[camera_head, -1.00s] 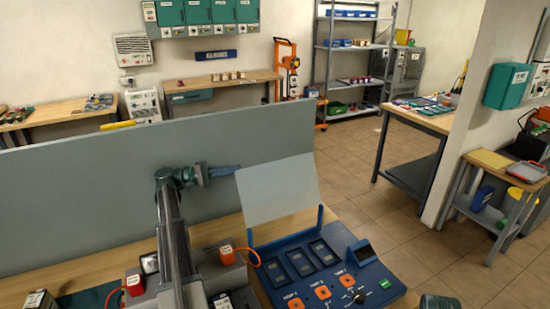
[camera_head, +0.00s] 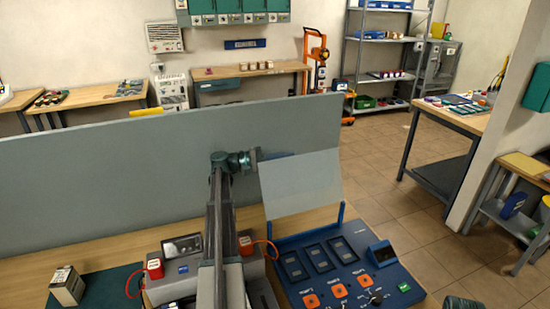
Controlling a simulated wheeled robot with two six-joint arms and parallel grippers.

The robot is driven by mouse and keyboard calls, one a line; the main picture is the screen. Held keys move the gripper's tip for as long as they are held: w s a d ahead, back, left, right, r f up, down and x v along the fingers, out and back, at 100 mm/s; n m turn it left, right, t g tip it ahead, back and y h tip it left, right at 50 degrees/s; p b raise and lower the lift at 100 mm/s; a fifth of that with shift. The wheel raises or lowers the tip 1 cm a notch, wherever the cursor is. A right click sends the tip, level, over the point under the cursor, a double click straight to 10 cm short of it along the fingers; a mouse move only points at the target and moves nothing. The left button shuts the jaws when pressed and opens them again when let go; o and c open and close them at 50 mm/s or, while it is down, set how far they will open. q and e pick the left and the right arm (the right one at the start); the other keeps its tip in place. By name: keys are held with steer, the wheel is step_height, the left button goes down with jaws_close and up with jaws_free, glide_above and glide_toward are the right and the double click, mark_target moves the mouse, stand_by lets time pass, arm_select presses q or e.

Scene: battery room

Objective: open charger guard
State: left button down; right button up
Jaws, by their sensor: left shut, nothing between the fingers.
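The charger guard (camera_head: 300,187) is a pale, see-through panel. It stands raised and tilted at the back of the blue charger (camera_head: 352,262), held by blue uprights at its lower corners. The charger's slots, orange buttons and knob lie uncovered. My left gripper (camera_head: 284,156) is shut and empty at the guard's upper left edge, its fingers pointing right. Whether it touches the guard or is just behind it I cannot tell. My left arm hides part of the grey battery unit beside the charger. My right gripper is not in view.
A grey partition (camera_head: 110,185) stands behind the bench. Left of the charger is a grey unit with red terminal caps (camera_head: 154,267) and cables. A small boxed battery (camera_head: 66,286) sits on a dark green mat (camera_head: 108,288). Floor is free right of the charger.

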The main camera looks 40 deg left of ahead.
arm_select(q)
steer(key=shift+w+d, duration=0.35)
steer(key=shift+w, duration=0.05)
steer(key=shift+m, duration=0.7)
steer(key=d+r+p, duration=0.1)
steer(key=s+d+r+p, duration=0.2)
steer(key=shift+d+p, duration=0.3)
steer(key=shift+p, duration=0.1)
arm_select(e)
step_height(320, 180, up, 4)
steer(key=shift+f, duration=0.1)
arm_select(q)
steer(key=shift+a, duration=0.15)
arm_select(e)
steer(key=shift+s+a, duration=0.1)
